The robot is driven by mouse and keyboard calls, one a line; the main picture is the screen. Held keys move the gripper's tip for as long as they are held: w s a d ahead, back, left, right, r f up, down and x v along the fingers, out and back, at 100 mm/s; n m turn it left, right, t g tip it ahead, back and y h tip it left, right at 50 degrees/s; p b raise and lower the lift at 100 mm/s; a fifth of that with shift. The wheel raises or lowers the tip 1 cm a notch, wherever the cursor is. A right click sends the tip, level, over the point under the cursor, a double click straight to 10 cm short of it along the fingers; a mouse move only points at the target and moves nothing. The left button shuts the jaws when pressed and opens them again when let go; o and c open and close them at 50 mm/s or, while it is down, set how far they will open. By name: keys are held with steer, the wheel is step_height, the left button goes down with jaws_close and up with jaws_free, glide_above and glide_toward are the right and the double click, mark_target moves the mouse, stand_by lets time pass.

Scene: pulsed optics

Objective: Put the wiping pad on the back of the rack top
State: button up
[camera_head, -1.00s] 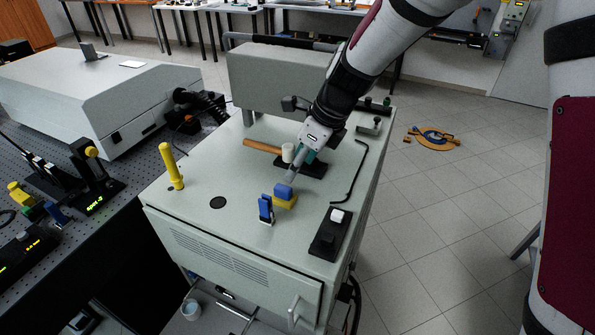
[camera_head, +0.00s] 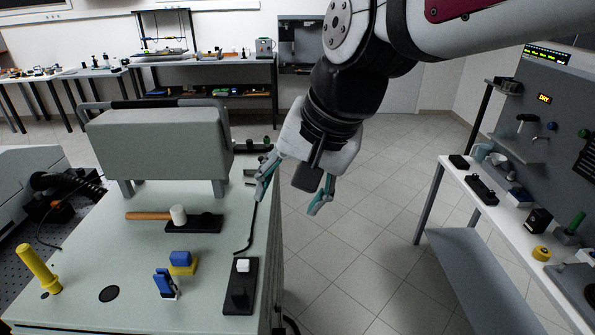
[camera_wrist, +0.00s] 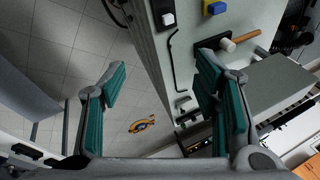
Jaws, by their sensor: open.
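A small blue-and-yellow block (camera_head: 182,262), apparently the wiping pad, sits on the pale green rack top (camera_head: 125,255), towards the front middle. Its blue part is above its yellow part. It also shows at the top edge of the wrist view (camera_wrist: 216,8). My gripper (camera_head: 294,188) is open and empty, raised off the rack's right side, to the right of and above the block.
A grey box on legs (camera_head: 155,145) stands at the back of the rack top. A wooden-handled mallet (camera_head: 150,216), blue clip (camera_head: 164,284), yellow post (camera_head: 38,268), black switch block (camera_head: 240,287) and bent black rod (camera_head: 250,228) share the top. A white bench (camera_head: 480,200) stands right; floor lies between.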

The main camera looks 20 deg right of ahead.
steer(key=s+d+n+t+h, duration=0.1)
steer(key=s+d+n+h, duration=0.1)
steer(key=s+d+n, duration=0.4)
steer(key=shift+s+r+n, duration=0.3)
steer(key=shift+s, duration=1.05)
steer(key=shift+d, duration=0.1)
